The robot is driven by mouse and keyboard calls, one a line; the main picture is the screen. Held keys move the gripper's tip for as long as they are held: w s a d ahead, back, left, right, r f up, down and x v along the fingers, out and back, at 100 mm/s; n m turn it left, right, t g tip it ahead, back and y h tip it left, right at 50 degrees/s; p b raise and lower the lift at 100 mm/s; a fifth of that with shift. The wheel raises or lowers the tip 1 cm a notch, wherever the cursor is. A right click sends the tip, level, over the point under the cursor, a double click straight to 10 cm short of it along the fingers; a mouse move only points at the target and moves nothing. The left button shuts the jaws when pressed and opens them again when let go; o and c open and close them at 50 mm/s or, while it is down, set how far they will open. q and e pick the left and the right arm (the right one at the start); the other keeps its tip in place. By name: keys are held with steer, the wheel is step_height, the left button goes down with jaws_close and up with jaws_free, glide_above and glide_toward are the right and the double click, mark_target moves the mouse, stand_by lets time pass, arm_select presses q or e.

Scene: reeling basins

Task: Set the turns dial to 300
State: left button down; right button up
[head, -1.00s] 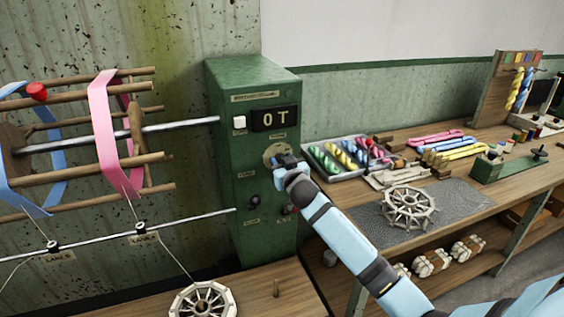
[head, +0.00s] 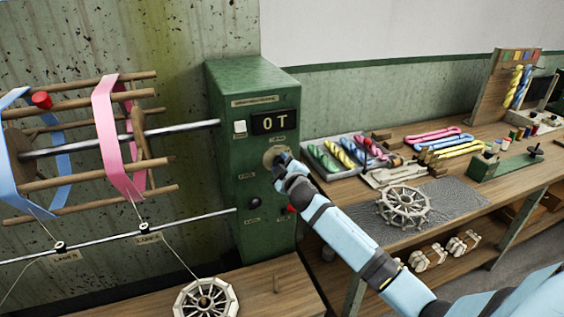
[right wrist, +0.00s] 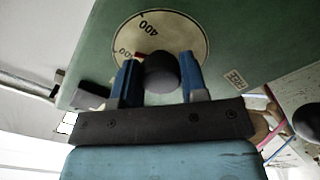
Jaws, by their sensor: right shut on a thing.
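The turns dial is a cream disc on the front of the green machine box (head: 250,85). In the head view the dial (head: 269,156) is partly hidden by my right gripper (head: 281,160). In the right wrist view the dial face (right wrist: 190,35) shows a 400 mark and a partly hidden second number. A round dark knob (right wrist: 162,72) sits at the dial. My right gripper (right wrist: 160,80) is shut on the knob, with a blue finger on each side. A small red mark shows beside the left finger. The display (head: 275,121) reads 0T. My left gripper is not in view.
Below the dial are a dark knob (head: 254,202) and a red button (head: 292,209). Reel bars with blue and pink bands (head: 116,135) stand left. The bench at right holds a tray of coloured skeins (head: 340,155) and a spoked wheel (head: 404,207).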

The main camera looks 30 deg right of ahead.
steer(key=shift+n, duration=0.6)
steer(key=o, duration=0.9)
steer(key=shift+o, duration=0.2)
steer(key=b+v, duration=0.1)
steer(key=v, duration=1.2)
steer(key=shift+s, duration=0.4)
